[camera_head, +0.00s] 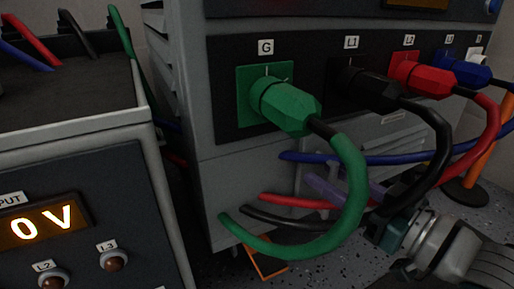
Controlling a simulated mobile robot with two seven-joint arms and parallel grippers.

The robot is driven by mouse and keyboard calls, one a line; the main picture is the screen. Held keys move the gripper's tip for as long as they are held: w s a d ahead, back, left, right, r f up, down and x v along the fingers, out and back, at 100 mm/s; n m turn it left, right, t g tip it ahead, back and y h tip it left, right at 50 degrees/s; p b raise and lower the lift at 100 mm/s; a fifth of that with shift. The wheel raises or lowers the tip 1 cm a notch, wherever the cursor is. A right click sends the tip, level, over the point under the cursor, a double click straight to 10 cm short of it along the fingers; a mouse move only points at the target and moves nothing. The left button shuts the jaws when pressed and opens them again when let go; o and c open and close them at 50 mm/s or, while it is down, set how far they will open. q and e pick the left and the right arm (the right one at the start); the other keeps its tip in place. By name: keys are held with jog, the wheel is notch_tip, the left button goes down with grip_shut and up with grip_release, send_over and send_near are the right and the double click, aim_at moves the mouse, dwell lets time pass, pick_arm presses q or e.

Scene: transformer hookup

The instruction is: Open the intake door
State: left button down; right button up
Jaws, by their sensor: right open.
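The grey cabinet (235,185) fills the middle, with cables running across its lower front. A separate intake door cannot be clearly picked out there; an upright edge shows behind the cables. My right gripper (335,197) reaches in from the lower right, close to this lower front and among the cables. It is open, with no object seen between its fingers. The green cable (349,165) passes in front of it and hides part of the fingers. Whether it touches the cabinet cannot be told. My left gripper is not in view.
A green plug (285,105), black plug (367,88), red plug (421,76) and blue plug (464,68) sit in the labelled panel. Their looping cables crowd my right gripper. A second unit with a lit display (42,222) stands at left. Speckled floor shows below.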

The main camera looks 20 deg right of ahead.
jog(key=shift+c, duration=0.2)
grip_shut()
dwell(1.1)
